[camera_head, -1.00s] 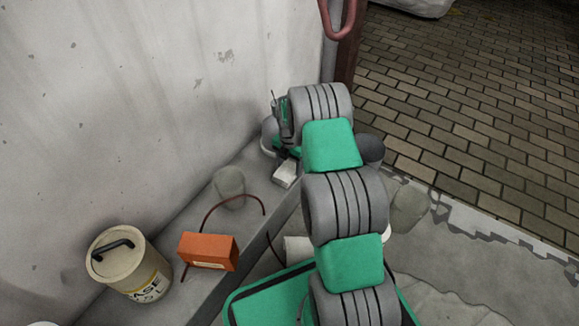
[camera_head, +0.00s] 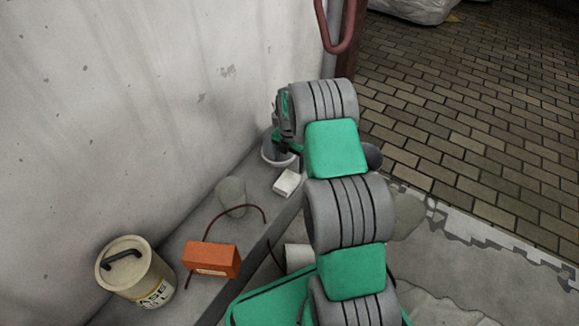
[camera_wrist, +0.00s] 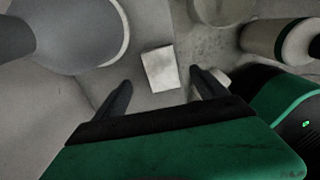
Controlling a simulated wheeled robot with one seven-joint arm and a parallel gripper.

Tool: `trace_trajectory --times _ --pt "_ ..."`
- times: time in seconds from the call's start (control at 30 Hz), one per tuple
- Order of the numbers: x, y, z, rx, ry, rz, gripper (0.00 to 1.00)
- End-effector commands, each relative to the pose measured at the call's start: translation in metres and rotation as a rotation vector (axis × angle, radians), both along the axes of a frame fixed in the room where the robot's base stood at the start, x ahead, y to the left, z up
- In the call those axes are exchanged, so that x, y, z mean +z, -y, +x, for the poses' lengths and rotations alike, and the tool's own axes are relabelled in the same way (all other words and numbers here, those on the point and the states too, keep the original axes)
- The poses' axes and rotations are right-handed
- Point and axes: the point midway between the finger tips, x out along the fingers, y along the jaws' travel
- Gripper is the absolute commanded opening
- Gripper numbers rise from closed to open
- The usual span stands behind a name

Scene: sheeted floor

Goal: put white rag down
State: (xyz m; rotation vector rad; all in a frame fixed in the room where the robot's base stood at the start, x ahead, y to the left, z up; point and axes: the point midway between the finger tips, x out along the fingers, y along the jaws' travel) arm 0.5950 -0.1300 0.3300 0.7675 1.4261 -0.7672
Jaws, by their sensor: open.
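The white rag (camera_head: 287,182) looks like a small folded white block. It lies on the grey ledge along the wall, and it also shows in the wrist view (camera_wrist: 160,69), ahead of and between my fingertips. My gripper (camera_wrist: 160,84) is open, with a dark finger on either side and nothing held between them. In the head view, my arm hides most of the gripper, which is beyond the rag with a visible gap between them.
On the ledge (camera_head: 192,240) are an orange brick-like box (camera_head: 211,260), a dark red curved rod, a grey rounded object (camera_head: 230,193) and a cream tub (camera_head: 134,272) with a black handle. The wall (camera_head: 130,120) rises close at left. Brick paving (camera_head: 480,110) lies open at right.

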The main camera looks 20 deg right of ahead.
Motion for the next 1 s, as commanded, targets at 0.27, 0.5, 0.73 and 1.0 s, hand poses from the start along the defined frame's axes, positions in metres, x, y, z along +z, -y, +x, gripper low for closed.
trace_trajectory --times 0.27,0.5,0.73,1.0 --pt "0.043 -0.002 -0.001 -0.02 0.001 0.0 0.83" --pt "0.128 -0.038 -0.034 -0.47 0.046 0.008 0.83" --pt "0.206 -0.085 -0.114 -1.122 0.089 0.056 0.83" --pt "0.239 -0.123 -0.223 -1.853 0.103 0.155 0.83"
